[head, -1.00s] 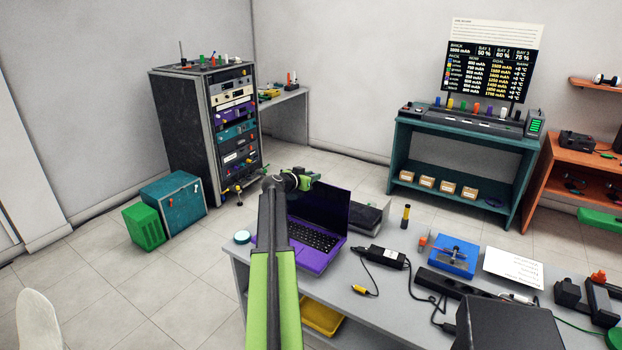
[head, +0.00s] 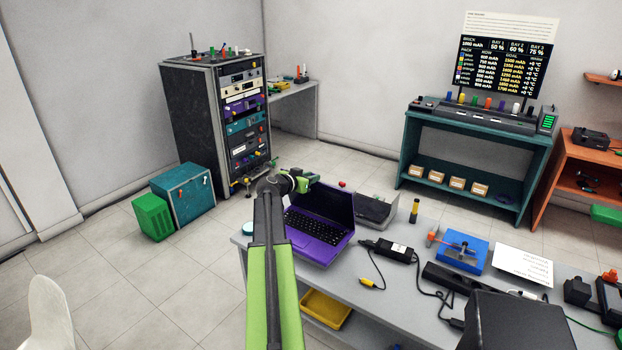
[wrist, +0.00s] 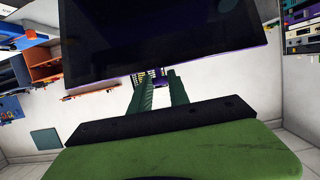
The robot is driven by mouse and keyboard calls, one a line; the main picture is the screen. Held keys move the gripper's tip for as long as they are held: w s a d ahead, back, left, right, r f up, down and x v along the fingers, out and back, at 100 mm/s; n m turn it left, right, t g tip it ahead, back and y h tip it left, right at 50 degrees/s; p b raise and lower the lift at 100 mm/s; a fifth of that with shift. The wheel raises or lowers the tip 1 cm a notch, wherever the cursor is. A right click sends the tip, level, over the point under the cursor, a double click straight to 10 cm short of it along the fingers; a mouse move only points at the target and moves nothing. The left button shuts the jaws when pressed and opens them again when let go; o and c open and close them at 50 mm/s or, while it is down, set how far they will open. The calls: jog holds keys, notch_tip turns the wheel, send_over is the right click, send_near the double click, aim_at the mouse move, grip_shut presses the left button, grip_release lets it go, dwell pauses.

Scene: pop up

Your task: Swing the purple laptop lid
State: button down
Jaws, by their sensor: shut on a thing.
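The purple laptop (head: 318,236) stands on the grey table, its keyboard showing. Its lid (head: 331,206) is raised, with a dark screen and a thin purple rim. My gripper (head: 301,184) is at the lid's upper left edge, partly hidden by my arm. In the wrist view, the dark lid (wrist: 165,40) fills the upper part. My gripper's two fingers (wrist: 160,90) reach its purple lower rim in that picture and are shut on it. The exact contact is small and dark.
On the grey table (head: 385,318), a dark box (head: 376,211) stands beside the lid, with a black power adapter (head: 389,250) and cables to the right. A blue fixture (head: 462,252) sits further right. A yellow tray (head: 326,309) is below the tabletop.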

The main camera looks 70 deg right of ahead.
jog(key=shift+w, duration=0.35)
jog(key=w+a+f+b, duration=0.1)
jog(key=a+f+b, duration=0.1)
jog(key=a, duration=0.4)
jog(key=shift+w+f, duration=0.15)
jog(key=shift+w, duration=0.15)
jog(key=w+a+f+b, duration=0.1)
jog(key=a+f+b, duration=0.3)
jog(key=a, duration=0.1)
jog(key=shift+w+b, duration=0.15)
jog(key=shift+b, duration=0.15)
jog(key=shift+a+f, duration=0.15)
dwell(0.3)
jog(key=w+a+f+b, duration=0.1)
jog(key=a+f+b, duration=0.2)
jog(key=f+b, duration=0.2)
jog(key=shift+a+f, duration=0.2)
jog(key=shift+a, duration=0.2)
